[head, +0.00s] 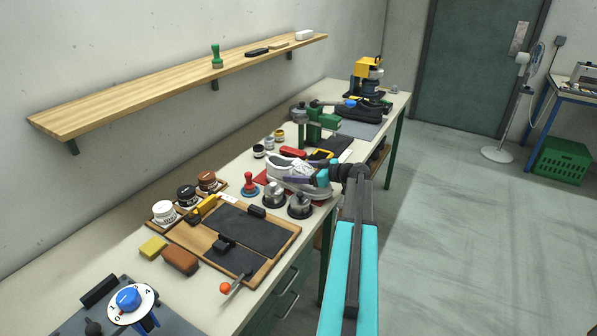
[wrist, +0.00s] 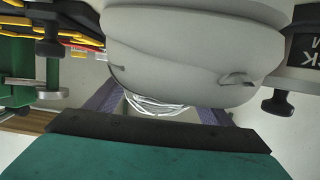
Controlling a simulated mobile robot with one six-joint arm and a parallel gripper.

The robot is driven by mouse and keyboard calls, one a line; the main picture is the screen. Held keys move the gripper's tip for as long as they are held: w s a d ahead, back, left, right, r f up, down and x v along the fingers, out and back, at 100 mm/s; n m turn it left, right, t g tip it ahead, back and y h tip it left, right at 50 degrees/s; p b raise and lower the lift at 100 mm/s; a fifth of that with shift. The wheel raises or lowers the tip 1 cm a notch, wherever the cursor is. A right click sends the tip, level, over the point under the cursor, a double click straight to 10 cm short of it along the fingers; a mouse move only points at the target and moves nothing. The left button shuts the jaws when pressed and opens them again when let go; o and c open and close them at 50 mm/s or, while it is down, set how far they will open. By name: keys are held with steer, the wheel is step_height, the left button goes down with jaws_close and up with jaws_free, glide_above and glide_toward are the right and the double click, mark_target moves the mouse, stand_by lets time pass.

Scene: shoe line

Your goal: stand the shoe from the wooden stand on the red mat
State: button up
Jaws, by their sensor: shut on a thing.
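The shoe (head: 287,168), a white and grey sneaker, is over the workbench in the head view. Its pale rounded surface (wrist: 195,45) fills the upper middle of the wrist view, with white laces below it. My gripper (head: 300,180) is shut on the shoe from the right side, its fingers at the shoe's heel end. I cannot tell whether the sole touches the mat. The wooden stand cannot be made out.
A wooden board (head: 288,237) with dark pads lies nearer.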

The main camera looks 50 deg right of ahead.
steer(key=o, duration=1.3)
steer(key=shift+s, duration=0.1)
steer(key=b+v, duration=0.3)
steer(key=v, duration=0.8)
steer(key=shift+s+r, duration=0.15)
steer(key=shift+s, duration=0.2)
